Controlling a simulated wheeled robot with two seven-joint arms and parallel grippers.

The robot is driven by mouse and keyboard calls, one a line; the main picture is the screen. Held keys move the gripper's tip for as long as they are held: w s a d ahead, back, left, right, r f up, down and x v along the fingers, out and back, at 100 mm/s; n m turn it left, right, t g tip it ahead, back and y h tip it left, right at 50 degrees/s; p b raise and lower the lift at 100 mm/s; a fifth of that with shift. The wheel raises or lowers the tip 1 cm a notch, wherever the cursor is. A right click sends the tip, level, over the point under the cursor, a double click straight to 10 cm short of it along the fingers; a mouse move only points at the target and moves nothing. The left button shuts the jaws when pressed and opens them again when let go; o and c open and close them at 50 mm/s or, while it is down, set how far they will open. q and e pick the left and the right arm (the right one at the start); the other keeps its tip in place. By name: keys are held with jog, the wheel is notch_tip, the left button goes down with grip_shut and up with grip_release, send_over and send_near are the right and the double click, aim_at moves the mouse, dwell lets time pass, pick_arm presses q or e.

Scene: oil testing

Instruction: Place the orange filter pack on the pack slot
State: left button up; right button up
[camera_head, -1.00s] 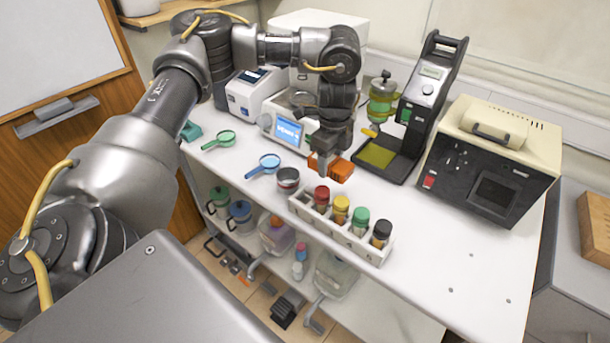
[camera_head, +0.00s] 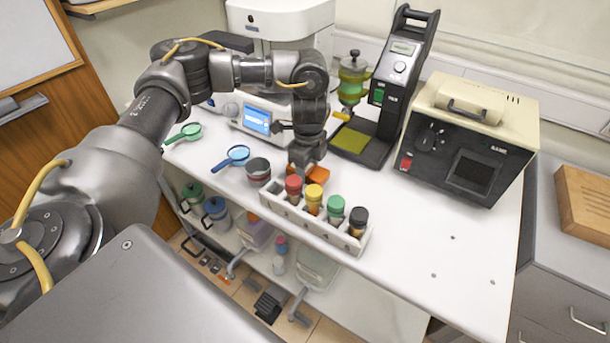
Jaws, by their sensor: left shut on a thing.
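The orange filter pack (camera_head: 318,174) is held in my left gripper (camera_head: 304,168), low over the white table just behind the vial rack. The gripper fingers and the red and yellow caps partly hide the pack. I cannot tell whether the pack touches the table. I cannot make out the pack slot for certain. My right gripper is not in view.
The white vial rack (camera_head: 284,208) holds vials with red, yellow, green and black caps. A dark-rimmed cup (camera_head: 258,172) and a blue magnifier (camera_head: 232,157) are to the left. A black stand (camera_head: 374,151) and a beige-black box (camera_head: 462,145) stand behind. The right front table is clear.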

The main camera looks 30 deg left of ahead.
aim_at(308, 180)
pick_arm(q)
notch_tip(308, 180, down, 3)
jog(key=shift+s+d+f, duration=0.1)
jog(key=shift+f, duration=0.45)
jog(key=shift+f, duration=0.15)
jog(key=o, duration=0.8)
notch_tip(308, 180, up, 12)
jog(key=shift+r, duration=0.25)
jog(key=shift+c, duration=0.4)
